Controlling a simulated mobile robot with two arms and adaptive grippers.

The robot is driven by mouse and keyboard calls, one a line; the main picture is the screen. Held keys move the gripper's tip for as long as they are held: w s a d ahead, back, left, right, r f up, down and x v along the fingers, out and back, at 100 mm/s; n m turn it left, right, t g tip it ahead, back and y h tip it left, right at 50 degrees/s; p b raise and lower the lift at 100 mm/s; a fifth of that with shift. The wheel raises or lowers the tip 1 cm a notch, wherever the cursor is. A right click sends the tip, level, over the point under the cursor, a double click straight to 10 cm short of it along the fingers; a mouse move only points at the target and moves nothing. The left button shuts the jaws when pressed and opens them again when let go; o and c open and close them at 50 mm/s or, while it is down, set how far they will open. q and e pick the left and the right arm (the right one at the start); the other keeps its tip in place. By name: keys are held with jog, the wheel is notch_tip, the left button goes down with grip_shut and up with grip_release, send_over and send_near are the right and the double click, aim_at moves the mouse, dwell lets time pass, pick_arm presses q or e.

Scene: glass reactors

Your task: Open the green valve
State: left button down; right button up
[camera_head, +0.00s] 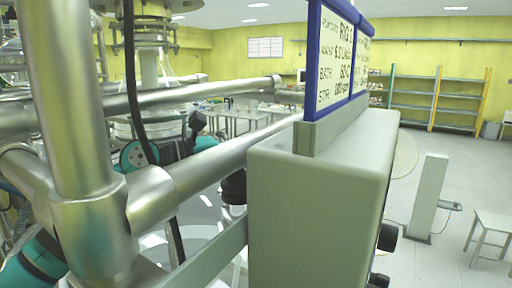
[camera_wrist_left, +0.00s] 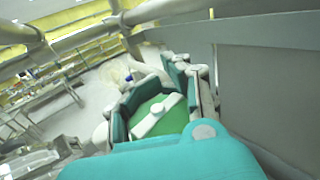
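In the left wrist view, a bright green piece with a pale bar and a small round knob (camera_wrist_left: 158,114) shows between the fingers of my left gripper (camera_wrist_left: 155,85). I cannot tell whether this piece is the green valve or part of the gripper. The teal and pale fingers stand apart, and I see nothing clamped between them. In the head view, teal and black parts of my arm (camera_head: 135,154) show behind the steel pipes. The left gripper's fingers cannot be made out there. No green valve is clear in the head view. My right gripper is not in view.
Thick steel pipes (camera_head: 225,165) cross the left half of the head view, close in front. A grey control box (camera_head: 315,190) with a blue-framed sign (camera_head: 335,62) blocks the middle. Beyond are open floor, a grey pedestal (camera_head: 430,195) and shelves (camera_head: 455,92).

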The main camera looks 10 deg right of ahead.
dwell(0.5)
pick_arm(q)
jog(key=shift+w+a+f+n+t+y+b, duration=0.1)
jog(key=shift+w+a+n+t+y+b, duration=0.45)
jog(key=shift+n+t+y+b, duration=3.2)
jog(key=shift+w+a+n+t+y+b, duration=0.5)
jog(key=shift+n+t+y+b, duration=0.45)
jog(key=shift+b, duration=5.6)
jog(key=shift+w+a+f+n+t+y+b, duration=0.1)
jog(key=shift+w+a+n+t+y+b, duration=0.45)
jog(key=shift+n+t+y+b, duration=3.15)
jog(key=m+g+h+b, duration=0.2)
jog(key=m+b, duration=0.1)
jog(key=shift+w+d, duration=0.1)
jog(key=shift+d, duration=0.05)
jog(key=shift+h, duration=0.4)
